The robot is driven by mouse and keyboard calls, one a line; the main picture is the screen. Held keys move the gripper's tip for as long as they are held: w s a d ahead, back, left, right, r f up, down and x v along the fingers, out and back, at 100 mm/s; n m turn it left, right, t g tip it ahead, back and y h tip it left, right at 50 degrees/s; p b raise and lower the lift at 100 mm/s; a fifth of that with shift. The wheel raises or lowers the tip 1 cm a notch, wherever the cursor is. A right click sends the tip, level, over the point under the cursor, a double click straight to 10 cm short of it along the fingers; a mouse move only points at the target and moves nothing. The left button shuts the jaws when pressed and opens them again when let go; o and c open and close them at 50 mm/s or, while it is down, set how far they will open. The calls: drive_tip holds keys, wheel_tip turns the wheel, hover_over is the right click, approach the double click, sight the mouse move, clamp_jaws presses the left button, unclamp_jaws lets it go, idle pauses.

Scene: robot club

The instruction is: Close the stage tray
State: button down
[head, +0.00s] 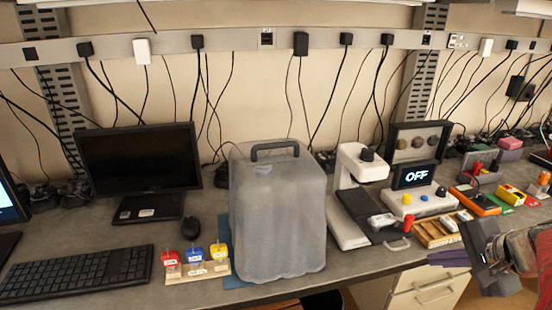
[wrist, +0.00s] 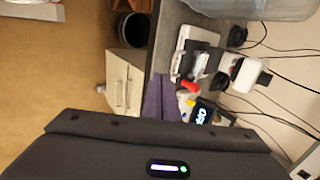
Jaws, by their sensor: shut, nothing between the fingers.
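The white microscope-like stand (head: 350,195) is on the bench, right of the clear jug. Its dark stage tray (head: 372,217) sticks out toward the bench's front edge, with a light handle (head: 397,244) at its front end. In the wrist view the stand (wrist: 198,38) is above the fingers in the picture, with the dark tray beside it partly cluttered from view. My gripper (head: 448,258) has purple fingers, shut and empty, to the right of the tray handle and apart from it. The fingers also show in the wrist view (wrist: 160,98).
A control box with an OFF screen (head: 413,175) stands right of the stand. A wooden tray (head: 436,232) lies near the front edge. The large jug (head: 278,215) is on the left. White drawers (head: 425,292) are below the bench; a dark bin (wrist: 133,28) stands on the floor.

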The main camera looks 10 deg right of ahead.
drive_tip(key=w+f, duration=0.5)
drive_tip(key=w, duration=0.2)
drive_tip(key=shift+w+a+f, duration=0.2)
drive_tip(key=shift+w+f, duration=0.05)
drive_tip(key=shift+w, duration=0.15)
